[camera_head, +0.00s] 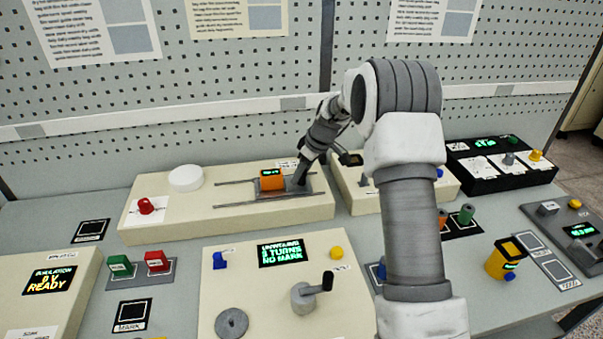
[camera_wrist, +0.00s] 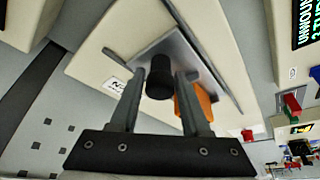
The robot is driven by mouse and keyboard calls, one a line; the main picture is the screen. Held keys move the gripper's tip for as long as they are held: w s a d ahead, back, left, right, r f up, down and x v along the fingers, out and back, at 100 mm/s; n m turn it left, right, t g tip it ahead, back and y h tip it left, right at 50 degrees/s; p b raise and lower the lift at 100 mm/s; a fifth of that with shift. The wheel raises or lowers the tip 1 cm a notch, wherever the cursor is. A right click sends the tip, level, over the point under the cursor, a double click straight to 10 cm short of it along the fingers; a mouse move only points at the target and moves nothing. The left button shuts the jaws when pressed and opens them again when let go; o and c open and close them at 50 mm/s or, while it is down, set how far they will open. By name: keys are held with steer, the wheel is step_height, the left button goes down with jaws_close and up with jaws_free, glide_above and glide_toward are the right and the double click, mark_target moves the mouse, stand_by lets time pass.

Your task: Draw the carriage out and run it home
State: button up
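The carriage (camera_head: 285,194) is a grey plate with an orange block (camera_head: 272,179) bearing a small green display. It sits on thin rails on a cream housing, toward the rails' right end. In the wrist view, a black knob (camera_wrist: 160,80) stands up from the carriage plate (camera_wrist: 190,50), with the orange block (camera_wrist: 196,106) beside it. My gripper (camera_wrist: 160,73) is open, one finger on each side of the knob, with a visible gap on both sides. In the head view my gripper (camera_head: 302,174) reaches down at the right part of the carriage; the knob is mostly hidden there.
The cream housing (camera_head: 150,228) also carries a red knob (camera_head: 146,205) and a white disc (camera_head: 186,178). In front stands a panel with a crank (camera_head: 304,296) and a green-lettered display (camera_head: 281,253). A pegboard wall (camera_head: 250,75) rises behind. A black box (camera_head: 490,165) stands right.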

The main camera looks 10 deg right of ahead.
jaws_close()
stand_by(1.1)
